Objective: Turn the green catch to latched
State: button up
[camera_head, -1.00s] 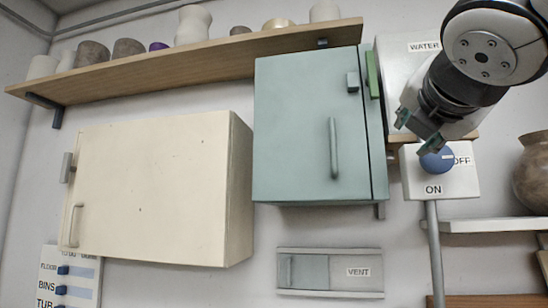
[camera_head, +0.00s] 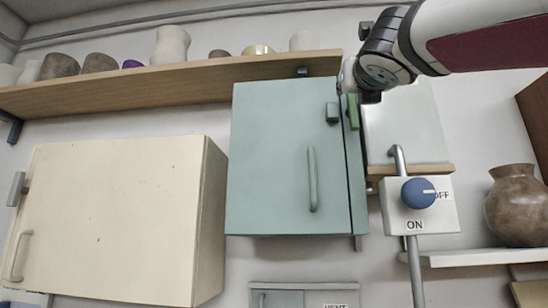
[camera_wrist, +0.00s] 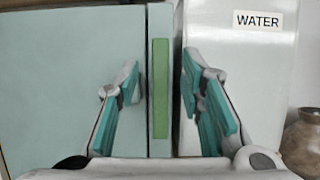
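The green catch (camera_head: 352,112) is a narrow upright bar at the upper right of the teal cabinet (camera_head: 270,150), on the strip beside the door's right edge. The door looks closed. In the wrist view the catch (camera_wrist: 160,88) stands vertical between the fingers of my gripper (camera_wrist: 160,84). My gripper is open, with a finger on each side and visible gaps to the bar. In the head view my wrist is by the catch's top, and my fingers are mostly hidden.
A wooden shelf (camera_head: 170,82) with pots runs above the cabinet. A white box labelled WATER (camera_wrist: 235,80) is close to the right. Below it are a blue knob (camera_head: 418,193) and a pipe (camera_head: 416,270). A cream cabinet (camera_head: 110,220) is to the left.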

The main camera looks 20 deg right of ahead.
jog(key=shift+p+x, duration=0.6)
jog(key=shift+x, duration=1.85)
jog(key=shift+c, duration=0.6)
grip_shut()
